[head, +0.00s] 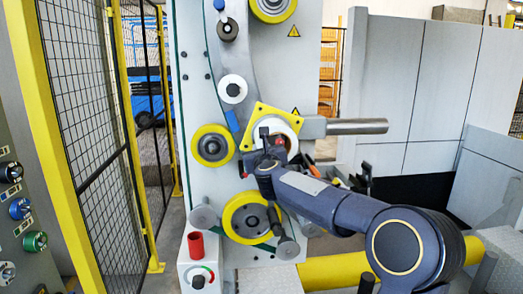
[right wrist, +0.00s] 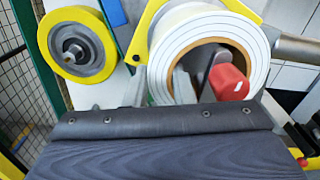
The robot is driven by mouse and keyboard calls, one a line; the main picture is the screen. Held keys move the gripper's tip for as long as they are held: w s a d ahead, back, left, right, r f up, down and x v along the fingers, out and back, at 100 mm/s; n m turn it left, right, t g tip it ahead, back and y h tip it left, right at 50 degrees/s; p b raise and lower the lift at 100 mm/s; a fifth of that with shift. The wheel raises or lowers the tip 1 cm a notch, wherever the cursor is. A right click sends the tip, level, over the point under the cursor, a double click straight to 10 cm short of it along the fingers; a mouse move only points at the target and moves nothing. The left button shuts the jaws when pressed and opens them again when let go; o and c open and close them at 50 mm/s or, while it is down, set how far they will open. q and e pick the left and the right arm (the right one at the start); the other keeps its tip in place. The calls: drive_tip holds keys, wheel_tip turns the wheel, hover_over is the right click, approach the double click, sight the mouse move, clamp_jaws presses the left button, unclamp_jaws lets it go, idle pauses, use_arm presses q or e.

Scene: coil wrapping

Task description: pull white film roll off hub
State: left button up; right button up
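In the right wrist view the roll (right wrist: 258,62) shows thin rings and a brown core, with a red-ended hub part (right wrist: 229,82) inside. My right gripper (head: 274,143) is at the lower front of the roll. In the right wrist view a grey finger-like part reaches to the roll's core opening. My own arm housing hides the roll's lower edge, so whether the fingers grip its wall is unclear. My left gripper does not show.
A yellow-rimmed wheel (head: 211,146) is left of the roll and a larger one (head: 247,218) is below it. A grey bar (head: 357,127) sticks out to the right. A mesh fence (head: 85,85) stands left, and grey panels (head: 440,85) stand right.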

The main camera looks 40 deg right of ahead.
clamp_jaws()
drive_tip(key=shift+o, duration=0.4)
unclamp_jaws()
drive_tip(key=shift+c, duration=1.1)
drive_tip(key=shift+r, duration=0.2)
clamp_jaws()
drive_tip(key=b+v, duration=0.3)
drive_tip(key=v, duration=1.4)
drive_tip(key=shift+s, duration=0.15)
idle(0.7)
